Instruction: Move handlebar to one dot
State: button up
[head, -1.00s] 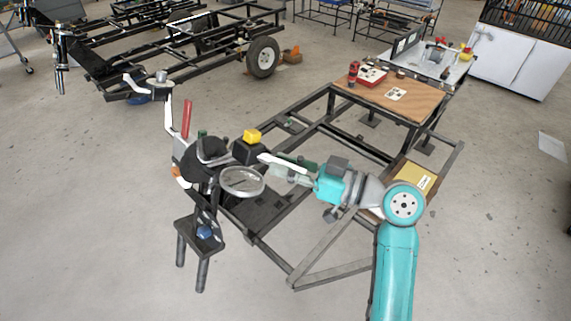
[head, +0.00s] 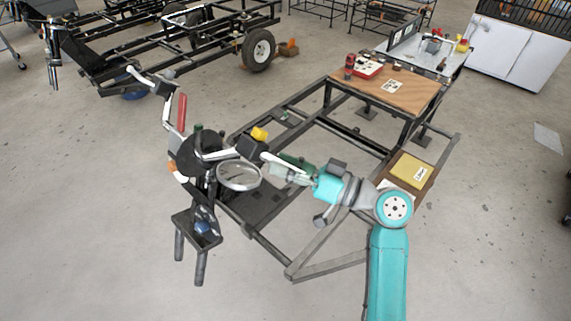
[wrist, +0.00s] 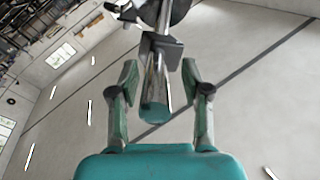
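The handlebar (head: 206,150) stands at the front of the black metal frame, with dark round parts, a red upright grip (head: 182,112) and a round silver-rimmed mirror or lamp (head: 238,175). Its near end carries a white lever (head: 285,166) and a green grip (head: 297,160). My gripper (head: 303,175) is at this end. In the wrist view, my gripper (wrist: 160,75) has its fingers apart on both sides of a metal bar with a green end (wrist: 154,108). Gaps show between bar and fingers. I cannot make out any dot.
A dark stool-like stand (head: 197,237) is below. The frame's rails (head: 330,245) run under my arm. A wooden table (head: 390,92) stands behind. Floor is free at left.

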jog(key=v, duration=1.2)
